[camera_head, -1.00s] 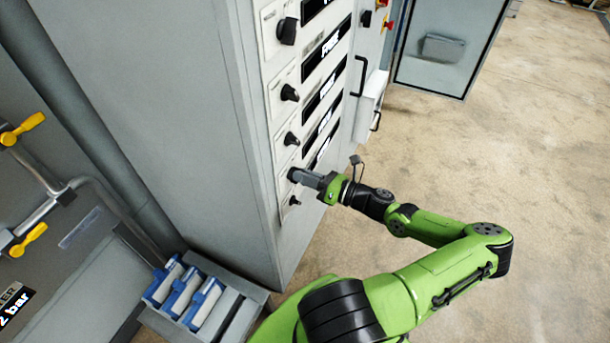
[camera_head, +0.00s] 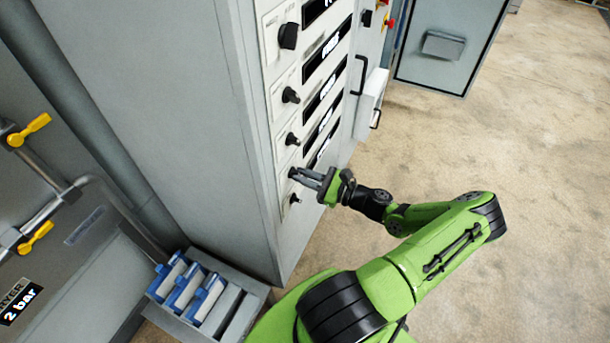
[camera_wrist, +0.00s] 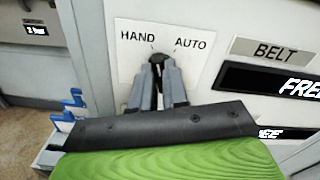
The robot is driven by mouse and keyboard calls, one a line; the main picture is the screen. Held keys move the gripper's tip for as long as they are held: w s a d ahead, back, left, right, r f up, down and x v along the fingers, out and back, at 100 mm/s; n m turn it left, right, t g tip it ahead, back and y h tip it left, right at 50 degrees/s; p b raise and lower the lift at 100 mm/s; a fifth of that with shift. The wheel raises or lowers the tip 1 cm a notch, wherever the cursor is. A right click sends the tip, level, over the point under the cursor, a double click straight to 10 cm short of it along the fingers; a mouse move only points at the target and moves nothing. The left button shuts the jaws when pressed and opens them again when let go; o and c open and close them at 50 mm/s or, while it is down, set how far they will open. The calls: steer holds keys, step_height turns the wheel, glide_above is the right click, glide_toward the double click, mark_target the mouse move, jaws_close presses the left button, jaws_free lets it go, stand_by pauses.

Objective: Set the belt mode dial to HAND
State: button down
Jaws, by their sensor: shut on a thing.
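The belt mode dial (camera_wrist: 157,58) is a black knob on a white plate (camera_wrist: 127,58) marked HAND on the left and AUTO on the right, with a BELT label (camera_wrist: 275,52) beside it. My gripper (camera_wrist: 158,72) is shut on the dial, with one finger on each side of it. The fingers hide most of the knob, so which mark it points to cannot be told. In the head view my gripper (camera_head: 298,175) reaches the lower part of the panel column on the grey cabinet (camera_head: 190,120).
Other black knobs sit above on the same panel, such as one (camera_head: 291,95), and a small one (camera_head: 294,198) just below. A black handle (camera_head: 360,75) projects to the right. A grey bin with blue-handled items (camera_head: 225,318) stands at lower left. Floor at right is clear.

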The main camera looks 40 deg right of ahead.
steer(key=shift+n, duration=1.1)
steer(key=c, duration=1.1)
jaws_free()
steer(key=shift+a, duration=0.1)
steer(key=shift+c, duration=0.2)
steer(key=v, duration=1.5)
steer(key=shift+s, duration=0.4)
